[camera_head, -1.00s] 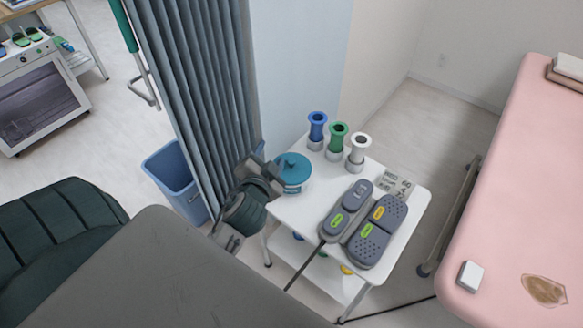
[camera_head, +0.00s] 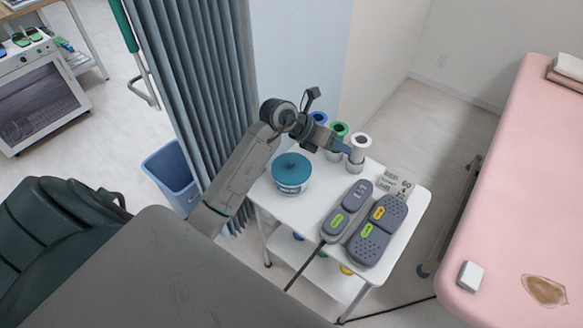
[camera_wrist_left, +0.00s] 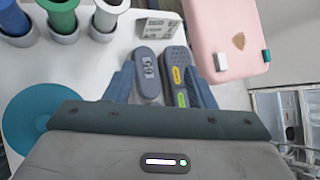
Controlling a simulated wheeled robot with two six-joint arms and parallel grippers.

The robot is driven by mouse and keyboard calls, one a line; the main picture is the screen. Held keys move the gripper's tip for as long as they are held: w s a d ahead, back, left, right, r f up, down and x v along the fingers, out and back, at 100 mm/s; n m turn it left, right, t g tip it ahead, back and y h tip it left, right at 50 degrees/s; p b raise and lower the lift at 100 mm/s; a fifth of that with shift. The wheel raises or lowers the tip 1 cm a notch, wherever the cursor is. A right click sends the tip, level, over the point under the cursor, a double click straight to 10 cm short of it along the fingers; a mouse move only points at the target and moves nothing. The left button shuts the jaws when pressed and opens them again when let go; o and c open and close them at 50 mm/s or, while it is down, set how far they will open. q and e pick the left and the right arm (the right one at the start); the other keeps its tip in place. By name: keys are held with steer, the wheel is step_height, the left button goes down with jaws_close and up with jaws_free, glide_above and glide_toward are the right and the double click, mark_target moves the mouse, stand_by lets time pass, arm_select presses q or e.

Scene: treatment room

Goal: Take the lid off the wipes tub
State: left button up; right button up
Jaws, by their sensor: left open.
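The wipes tub (camera_head: 291,187) stands upright on the white trolley, with its round teal lid (camera_head: 290,167) on top. In the left wrist view the lid (camera_wrist_left: 36,112) shows at the left, partly hidden by my gripper body. My left gripper (camera_head: 350,149) is above the trolley, to the right of and beyond the tub, in front of the coloured cylinders. It is apart from the lid. In the left wrist view its two blue fingers (camera_wrist_left: 163,85) are spread with nothing between them. My right gripper is not in view.
The trolley top (camera_head: 290,211) also holds blue, green and white (camera_head: 359,148) cylinders in grey holders, a grey foot-pedal unit (camera_head: 366,240) with a cable, and a printed card (camera_head: 393,183). A curtain (camera_head: 200,90) hangs left; a pink couch (camera_head: 510,190) stands right.

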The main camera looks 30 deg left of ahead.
arm_select(q)
steer(key=a+f+g+y, duration=0.2)
steer(key=a+g+y, duration=0.15)
steer(key=a, duration=0.35)
steer(key=n+g+y, duration=0.2)
steer(key=y, duration=0.2)
glide_toward(291, 161)
steer(key=f+b, duration=0.1)
steer(key=b, duration=0.2)
steer(key=shift+w+a+f+h+b, duration=0.15)
steer(key=shift+w+f+h+b, duration=0.1)
steer(key=shift+f+b, duration=0.15)
steer(key=shift+w+f, duration=0.1)
steer(key=shift+f, duration=0.85)
steer(key=shift+f+p, duration=0.2)
steer(key=shift+p, duration=0.1)
steer(key=f+p, duration=0.1)
steer(key=f, duration=0.2)
steer(key=shift+w+f+p, duration=0.2)
steer(key=shift+f+p, duration=0.05)
steer(key=shift+p, duration=0.1)
steer(key=shift+w+f, duration=0.1)
steer(key=shift+f, duration=0.55)
steer(key=c, duration=1.1)
